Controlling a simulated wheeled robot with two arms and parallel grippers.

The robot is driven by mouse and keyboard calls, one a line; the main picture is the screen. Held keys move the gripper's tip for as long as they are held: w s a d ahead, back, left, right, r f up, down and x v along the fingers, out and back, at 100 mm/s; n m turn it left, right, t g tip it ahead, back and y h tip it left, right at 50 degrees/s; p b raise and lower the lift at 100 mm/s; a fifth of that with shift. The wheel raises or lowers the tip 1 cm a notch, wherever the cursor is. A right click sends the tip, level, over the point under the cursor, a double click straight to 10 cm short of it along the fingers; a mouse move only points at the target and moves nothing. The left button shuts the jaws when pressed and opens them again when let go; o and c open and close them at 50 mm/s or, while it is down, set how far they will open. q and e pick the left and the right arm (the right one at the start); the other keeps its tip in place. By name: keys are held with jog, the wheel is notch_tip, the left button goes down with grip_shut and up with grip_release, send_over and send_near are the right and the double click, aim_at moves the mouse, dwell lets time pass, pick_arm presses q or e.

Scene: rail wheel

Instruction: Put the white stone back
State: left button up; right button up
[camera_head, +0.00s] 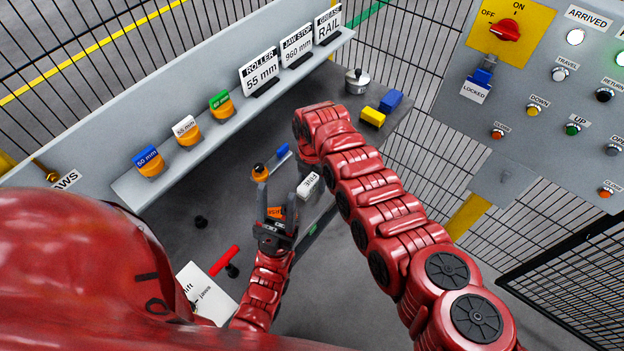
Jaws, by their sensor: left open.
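A white stone (309,186) with dark lettering lies tilted on the dark bench, right of my left gripper. My left gripper (276,197) is open, its fingers spread and pointing up the picture. An orange stone (276,213) with lettering shows between the fingers; I cannot tell whether they touch it. My right arm reaches up from the lower right and bends down just above the white stone. Its fingers are hidden behind its own wrist, so I cannot tell if they touch the stone.
A shelf (170,172) holds blue, white and green marked rollers and several signs. An orange-and-black tool (260,172), a blue-handled item (283,151), a yellow block (372,117) and a metal pot (357,81) are on the bench. A red-handled tool (224,261) lies lower left. A control panel stands right.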

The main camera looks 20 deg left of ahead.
aim_at(312, 178)
jog(key=shift+r+p, duration=0.55)
notch_tip(312, 178, up, 9)
jog(key=p, duration=0.6)
jog(key=shift+p, duration=0.3)
notch_tip(312, 178, up, 2)
jog(key=shift+r+b, duration=0.1)
jog(key=shift+b, duration=0.55)
